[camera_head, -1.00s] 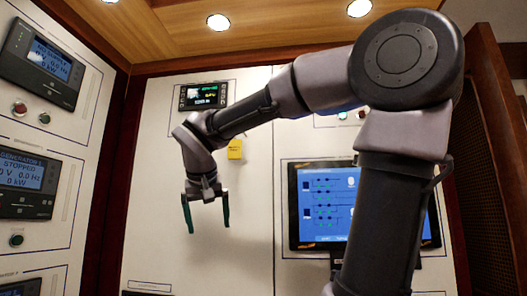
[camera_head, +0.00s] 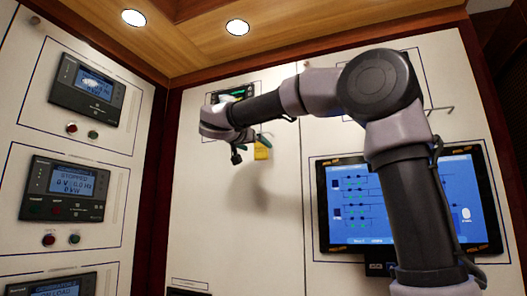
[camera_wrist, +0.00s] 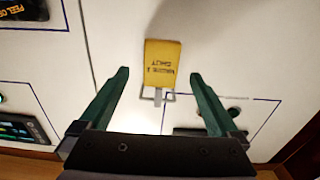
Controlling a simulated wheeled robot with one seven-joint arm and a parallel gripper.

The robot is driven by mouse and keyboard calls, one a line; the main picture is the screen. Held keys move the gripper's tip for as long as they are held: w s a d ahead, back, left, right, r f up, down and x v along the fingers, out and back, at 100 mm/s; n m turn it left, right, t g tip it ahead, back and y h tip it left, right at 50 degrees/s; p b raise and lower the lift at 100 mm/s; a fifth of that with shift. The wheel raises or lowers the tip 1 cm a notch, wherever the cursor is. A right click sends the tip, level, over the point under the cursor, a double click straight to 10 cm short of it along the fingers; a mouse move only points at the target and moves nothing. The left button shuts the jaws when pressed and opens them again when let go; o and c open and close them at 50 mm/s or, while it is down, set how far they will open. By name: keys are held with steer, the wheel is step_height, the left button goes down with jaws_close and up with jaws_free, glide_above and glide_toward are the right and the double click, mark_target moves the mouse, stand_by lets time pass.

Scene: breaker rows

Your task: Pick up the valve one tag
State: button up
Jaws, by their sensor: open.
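The yellow tag (camera_head: 261,152) hangs on the pale cabinet wall behind my arm. In the wrist view the tag (camera_wrist: 162,62) shows upside down, with lettering that seems to read "VALVE 1 SHUT". A small pale metal hook or bracket (camera_wrist: 158,96) sits at its lower edge in that view. My gripper (camera_wrist: 159,74) is open, its two green fingers one on each side of the tag in the picture, with clear gaps. Nothing is between the fingers as far as I can tell; the distance to the tag is unclear. In the head view the fingers are partly hidden behind my wrist.
A large blue screen (camera_head: 350,205) is on the wall to the right, partly behind my arm. Generator panels (camera_head: 66,190) with buttons line the left wall. A small display (camera_head: 232,95) sits above the tag. The wall below the tag is bare.

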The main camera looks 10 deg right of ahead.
mark_target(260, 148)
steer(key=x, duration=0.5)
steer(key=shift+w+d+r, duration=0.15)
steer(key=shift+w+r, duration=0.1)
steer(key=shift+w, duration=0.05)
steer(key=c, duration=1.4)
steer(key=shift+c, duration=0.2)
